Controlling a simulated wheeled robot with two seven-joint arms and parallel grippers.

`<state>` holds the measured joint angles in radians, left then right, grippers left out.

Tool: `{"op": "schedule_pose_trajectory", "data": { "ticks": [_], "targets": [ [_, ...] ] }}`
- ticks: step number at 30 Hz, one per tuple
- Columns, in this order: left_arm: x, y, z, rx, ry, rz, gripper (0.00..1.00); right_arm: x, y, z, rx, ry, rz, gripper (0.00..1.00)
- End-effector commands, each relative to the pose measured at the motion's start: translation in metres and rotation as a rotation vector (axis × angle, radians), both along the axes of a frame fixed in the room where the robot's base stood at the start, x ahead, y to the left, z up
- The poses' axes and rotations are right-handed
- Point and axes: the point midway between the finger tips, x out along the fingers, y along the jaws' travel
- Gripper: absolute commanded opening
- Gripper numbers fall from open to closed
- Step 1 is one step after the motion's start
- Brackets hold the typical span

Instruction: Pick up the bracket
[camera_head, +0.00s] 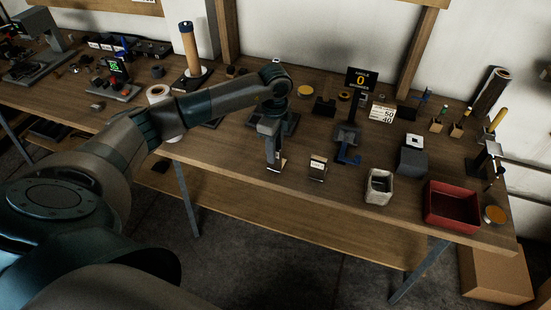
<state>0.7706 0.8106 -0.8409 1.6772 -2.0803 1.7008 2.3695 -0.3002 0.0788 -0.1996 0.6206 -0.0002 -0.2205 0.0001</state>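My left arm reaches in from the left over the wooden workbench. My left gripper (273,162) points down close to the bench's front edge. A small bright metal piece, possibly the bracket (280,164), shows at its fingertips. The view is too small to tell whether the fingers are open or shut on it. A small dark block with a pale label (318,167) stands just right of the gripper, apart from it. A blue hook-shaped piece (348,154) lies further right in front of a dark stand. My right gripper is not in view.
Right of these are a pale open container (379,187), a red tray (452,207) and a dark grey block (412,158). A sign reading 0 (361,79) stands behind. A cardboard box (495,273) is on the floor.

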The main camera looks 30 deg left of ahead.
Motion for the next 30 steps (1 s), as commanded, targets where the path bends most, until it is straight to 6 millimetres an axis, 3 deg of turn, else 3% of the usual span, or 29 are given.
{"op": "schedule_pose_trajectory", "data": {
  "ticks": [3,9,24,28,30],
  "targets": [
    [-0.004,0.001,-0.011,0.0,0.003,0.0,0.34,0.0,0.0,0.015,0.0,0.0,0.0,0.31],
    [-0.003,0.001,-0.032,0.0,0.002,0.0,0.34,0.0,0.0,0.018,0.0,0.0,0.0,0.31],
    [-0.003,0.001,-0.035,0.0,0.0,0.0,0.34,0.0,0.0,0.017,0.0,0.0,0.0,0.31],
    [-0.003,0.001,-0.034,0.0,0.0,0.0,0.06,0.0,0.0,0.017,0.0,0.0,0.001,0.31],
    [-0.003,0.001,-0.034,0.0,0.0,0.0,0.0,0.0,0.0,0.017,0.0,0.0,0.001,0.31]
  ]
}}
